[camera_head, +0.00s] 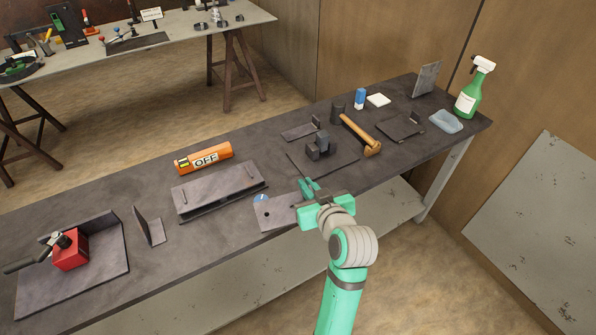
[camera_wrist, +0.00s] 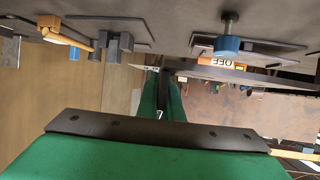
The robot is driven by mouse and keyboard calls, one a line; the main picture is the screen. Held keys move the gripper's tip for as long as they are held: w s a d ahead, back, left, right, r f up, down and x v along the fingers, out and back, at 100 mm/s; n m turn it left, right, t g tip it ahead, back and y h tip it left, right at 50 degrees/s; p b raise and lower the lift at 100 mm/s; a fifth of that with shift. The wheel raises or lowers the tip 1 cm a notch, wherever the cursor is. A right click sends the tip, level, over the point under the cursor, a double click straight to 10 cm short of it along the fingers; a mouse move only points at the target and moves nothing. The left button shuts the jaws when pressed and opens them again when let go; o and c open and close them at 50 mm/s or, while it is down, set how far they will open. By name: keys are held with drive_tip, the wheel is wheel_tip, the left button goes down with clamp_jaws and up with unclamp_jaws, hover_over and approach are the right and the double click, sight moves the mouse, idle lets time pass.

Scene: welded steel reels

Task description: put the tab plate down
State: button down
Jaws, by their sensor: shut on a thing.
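The tab plate (camera_head: 277,212) is a flat grey steel plate with a dark hole, at the bench's front edge in the head view. My gripper (camera_head: 305,194) is shut on its right end. In the wrist view, the plate (camera_wrist: 225,74) shows nearly edge-on, running right from between my green fingers (camera_wrist: 163,92). It appears level and a little above the bench; the exact gap is hard to tell. My fingers hide the gripped end. A blue knob (camera_head: 260,198) is partly hidden behind the plate; it also shows in the wrist view (camera_wrist: 228,46).
On the dark bench (camera_head: 190,235), a raised plate assembly (camera_head: 215,188) and an orange OFF-labelled tool (camera_head: 204,158) lie left of the plate. A flat plate with dark blocks (camera_head: 320,147) and a hammer (camera_head: 360,135) lie behind my gripper. Bare bench shows at front left.

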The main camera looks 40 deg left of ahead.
drive_tip(key=d+f+m+t+h, duration=0.3)
drive_tip(key=d+f+m+h, duration=0.2)
drive_tip(key=d+f, duration=1)
drive_tip(key=w+d+f+m+t+h, duration=0.1)
drive_tip(key=d+f+m+t+h, duration=0.2)
drive_tip(key=d+f, duration=1.2)
wheel_tip(320, 180, down, 6)
drive_tip(key=m+h, duration=0.3)
drive_tip(key=shift+d, duration=0.2)
drive_tip(key=shift+a, duration=0.15)
